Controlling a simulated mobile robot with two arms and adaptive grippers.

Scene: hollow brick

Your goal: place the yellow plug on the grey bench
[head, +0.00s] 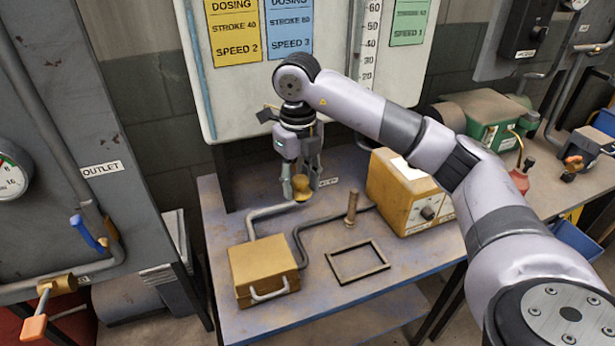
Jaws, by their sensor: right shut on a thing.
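My right gripper (300,188) points down over the back part of the grey bench (320,315). It is shut on the yellow plug (302,197), a small yellow piece between its fingertips. The fingers hide part of the plug. The plug is close to the bench top, near the bend of a grey pipe; I cannot tell whether it touches anything. My left gripper is not in view.
On the bench are a yellow box with a handle (264,270), an empty dark frame (357,262), an upright brown peg (351,208) and a yellow device with a knob (398,196). A whiteboard (245,105) stands behind. The bench's front strip is clear.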

